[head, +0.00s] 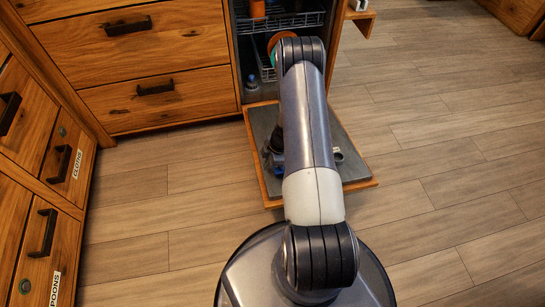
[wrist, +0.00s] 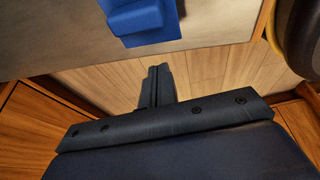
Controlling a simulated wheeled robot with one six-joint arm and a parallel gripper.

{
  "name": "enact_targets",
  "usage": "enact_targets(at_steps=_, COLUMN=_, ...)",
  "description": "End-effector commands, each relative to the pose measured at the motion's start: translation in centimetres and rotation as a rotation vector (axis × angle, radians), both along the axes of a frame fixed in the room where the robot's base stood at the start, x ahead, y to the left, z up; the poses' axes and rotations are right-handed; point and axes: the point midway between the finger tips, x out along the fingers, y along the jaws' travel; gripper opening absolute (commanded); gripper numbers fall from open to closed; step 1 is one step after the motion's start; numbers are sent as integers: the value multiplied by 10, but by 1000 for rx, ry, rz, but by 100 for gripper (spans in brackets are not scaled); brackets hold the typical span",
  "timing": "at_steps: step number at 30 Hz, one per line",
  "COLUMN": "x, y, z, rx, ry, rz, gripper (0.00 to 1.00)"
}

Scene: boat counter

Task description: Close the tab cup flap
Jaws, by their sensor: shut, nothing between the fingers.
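The dishwasher door (head: 340,178) lies folded down, its grey inner face up. In the wrist view, a blue part (wrist: 143,18), which looks like the tab cup flap, stands out from the grey door face (wrist: 50,35). My gripper (wrist: 157,72) is shut and empty. Its fingertips point toward the blue part and appear just short of it, with a strip of floor showing between. I cannot tell how far open the flap is. In the head view my arm hides most of the gripper and the tab cup area.
The dishwasher's lower rack (head: 262,72) and upper rack (head: 290,20) are inside the opening behind the door. Wooden drawers (head: 155,90) stand to the left. The wood-plank floor (head: 440,150) is clear to the right.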

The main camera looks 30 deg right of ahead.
Motion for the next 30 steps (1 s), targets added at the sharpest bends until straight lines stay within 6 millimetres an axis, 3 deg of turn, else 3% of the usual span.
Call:
enact_targets(at_steps=3, x=-5, y=-21, z=1, rx=0, ry=-1, rz=-5, gripper=0)
enact_targets(at_steps=9, x=-10, y=-37, z=1, rx=0, ry=0, rz=-2, gripper=0)
enact_targets(at_steps=23, x=-12, y=-42, z=0, rx=0, ry=-1, rz=-1, gripper=0)
enact_targets(at_steps=30, x=-20, y=-75, z=-4, rx=-2, ry=-3, rz=-4, gripper=0)
